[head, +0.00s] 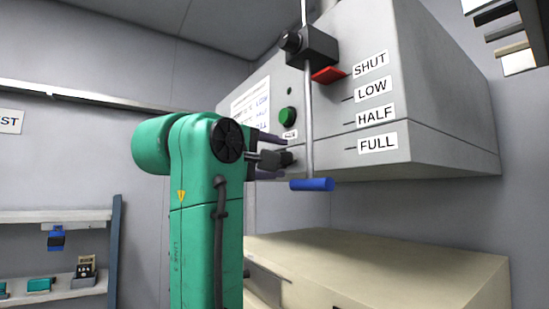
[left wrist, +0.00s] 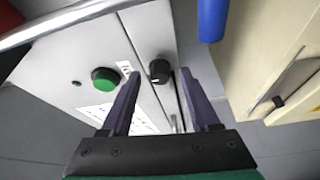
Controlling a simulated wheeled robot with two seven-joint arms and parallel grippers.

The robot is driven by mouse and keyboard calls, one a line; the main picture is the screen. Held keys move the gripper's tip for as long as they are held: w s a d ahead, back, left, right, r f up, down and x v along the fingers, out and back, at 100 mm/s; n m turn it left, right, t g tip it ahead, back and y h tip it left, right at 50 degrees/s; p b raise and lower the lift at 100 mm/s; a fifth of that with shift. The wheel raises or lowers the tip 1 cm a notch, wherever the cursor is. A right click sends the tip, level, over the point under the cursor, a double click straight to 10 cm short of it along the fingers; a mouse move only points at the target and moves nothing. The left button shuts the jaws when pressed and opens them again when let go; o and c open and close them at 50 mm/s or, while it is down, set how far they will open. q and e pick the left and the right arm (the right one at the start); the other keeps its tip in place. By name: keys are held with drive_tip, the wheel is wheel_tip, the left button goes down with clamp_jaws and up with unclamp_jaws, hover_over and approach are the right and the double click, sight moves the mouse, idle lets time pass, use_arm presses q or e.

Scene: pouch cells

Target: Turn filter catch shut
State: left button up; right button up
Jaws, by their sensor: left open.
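The catch appears to be a small black knob (head: 287,157) low on the front of the grey hood (head: 430,80). In the left wrist view the knob (left wrist: 159,70) has a pale mark on its face and lies between the fingertips. My left gripper (head: 275,157) is open, with its purple fingers pointing at the hood front, one above and one below the knob. In the left wrist view the gripper (left wrist: 160,80) has a finger on each side of the knob, with visible gaps. Contact cannot be told. My right gripper is not in view.
A green button (head: 287,115) sits just above the knob. A vertical rod with a blue handle (head: 312,184) hangs close to the right. Its red pointer (head: 328,75) is near the SHUT label (head: 371,65). A beige cabinet (head: 420,260) stands below; shelves (head: 70,216) are at left.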

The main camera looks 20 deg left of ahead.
use_arm(q)
drive_tip(key=b+v, duration=0.6)
drive_tip(key=v, duration=0.8)
drive_tip(key=shift+s+a, duration=0.15)
drive_tip(key=shift+s, duration=0.1)
